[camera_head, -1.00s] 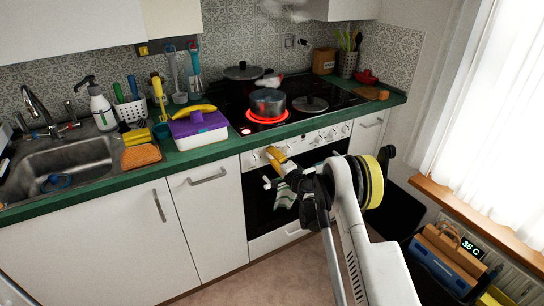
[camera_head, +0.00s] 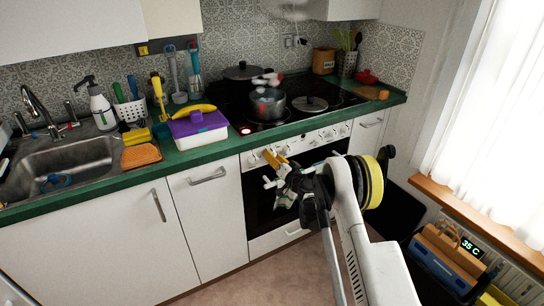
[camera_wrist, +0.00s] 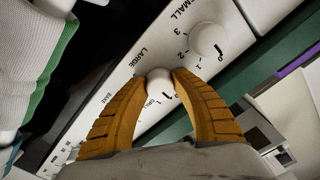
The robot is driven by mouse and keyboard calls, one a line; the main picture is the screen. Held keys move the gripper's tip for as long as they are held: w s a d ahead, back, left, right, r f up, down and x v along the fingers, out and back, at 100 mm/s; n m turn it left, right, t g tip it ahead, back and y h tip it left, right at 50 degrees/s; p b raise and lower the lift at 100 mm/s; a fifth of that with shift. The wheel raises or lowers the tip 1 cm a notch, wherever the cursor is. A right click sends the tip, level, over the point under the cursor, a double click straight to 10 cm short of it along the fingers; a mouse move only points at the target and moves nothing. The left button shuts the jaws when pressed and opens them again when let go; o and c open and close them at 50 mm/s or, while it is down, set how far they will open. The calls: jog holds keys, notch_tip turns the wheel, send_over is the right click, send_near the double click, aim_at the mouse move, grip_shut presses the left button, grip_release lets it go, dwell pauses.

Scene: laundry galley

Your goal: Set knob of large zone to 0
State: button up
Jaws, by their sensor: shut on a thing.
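The white knob beside the label LARGE (camera_wrist: 158,76) is on the white oven panel (camera_wrist: 228,15) in the wrist view. My gripper (camera_wrist: 160,80) has its ribbed orange fingers closed on either side of this knob. In the head view my gripper (camera_head: 270,157) is at the left part of the panel. A "1" shows beside the knob; the fingers hide much of its scale, and I cannot read its setting. The neighbouring knob marked SMALL (camera_wrist: 208,40) is apart from my fingers. A pot (camera_head: 268,104) stands on the hob, with no red glow beneath it.
A towel with a green stripe (camera_wrist: 30,65) hangs close to my gripper. A white box with a purple lid (camera_head: 200,134) and a banana on top stands left of the hob. A small red light (camera_head: 246,131) shows at the hob's front left. Open floor lies below.

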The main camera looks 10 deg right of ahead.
dwell(0.4)
jog(key=o, duration=1.2)
jog(key=v, duration=1.2)
